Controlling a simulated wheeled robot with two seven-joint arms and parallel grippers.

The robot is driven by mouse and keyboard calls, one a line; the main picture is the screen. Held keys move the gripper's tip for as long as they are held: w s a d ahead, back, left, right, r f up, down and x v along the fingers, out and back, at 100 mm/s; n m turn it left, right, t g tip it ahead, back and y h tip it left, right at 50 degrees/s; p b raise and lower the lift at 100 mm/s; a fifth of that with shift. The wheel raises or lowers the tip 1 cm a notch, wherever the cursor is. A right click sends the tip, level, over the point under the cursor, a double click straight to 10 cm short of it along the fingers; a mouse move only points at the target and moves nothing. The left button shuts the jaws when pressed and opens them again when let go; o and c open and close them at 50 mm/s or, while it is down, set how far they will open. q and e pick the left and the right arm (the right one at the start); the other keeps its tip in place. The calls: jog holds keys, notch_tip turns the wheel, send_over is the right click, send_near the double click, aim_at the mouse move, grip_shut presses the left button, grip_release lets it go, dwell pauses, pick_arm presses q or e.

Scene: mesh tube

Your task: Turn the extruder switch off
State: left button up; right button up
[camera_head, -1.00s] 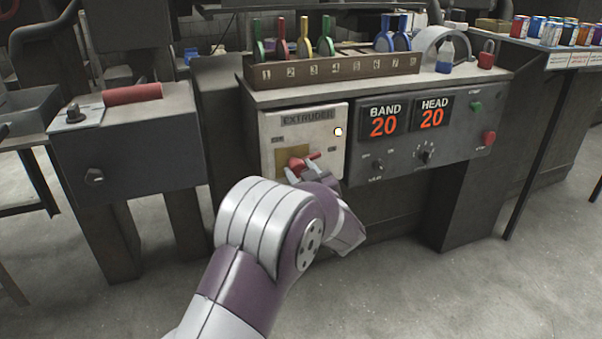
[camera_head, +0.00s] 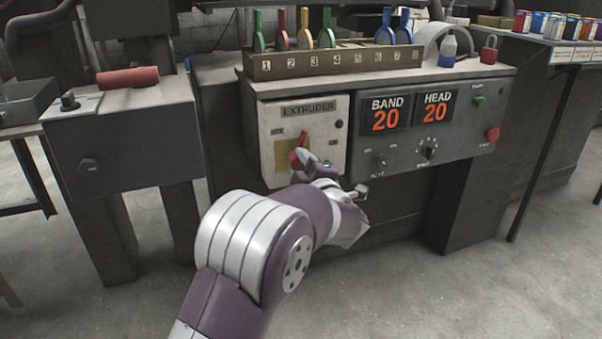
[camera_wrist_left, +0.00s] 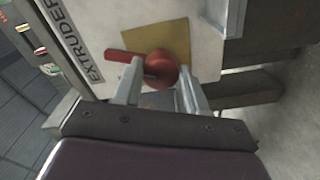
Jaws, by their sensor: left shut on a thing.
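The extruder switch (camera_head: 299,153) is a red rotary handle on a yellow plate on the front of the pale extruder box (camera_head: 275,125). Its lever points up, toward the EXTRUDER label. In the left wrist view the round red hub (camera_wrist_left: 161,68) sits between my fingers, and the lever points left toward the label. My left gripper (camera_head: 301,169) reaches the switch from below and is shut on it. In the wrist view the left gripper (camera_wrist_left: 160,88) has one finger on each side of the hub. The small round light (camera_head: 339,124) on the box is dark. My right gripper is not in view.
To the right, a panel has BAND (camera_head: 386,112) and HEAD (camera_head: 434,108) displays, both reading 20, and several knobs and buttons. A rack (camera_head: 330,62) of coloured tools stands on top. A red roll (camera_head: 128,77) lies on the left unit. The floor in front is clear.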

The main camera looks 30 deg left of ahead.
pick_arm(q)
jog(key=shift+f+n+b, duration=0.1)
jog(key=shift+n+b, duration=1.35)
jog(key=shift+n, duration=0.75)
jog(key=o, duration=1.1)
jog(key=shift+c, duration=0.2)
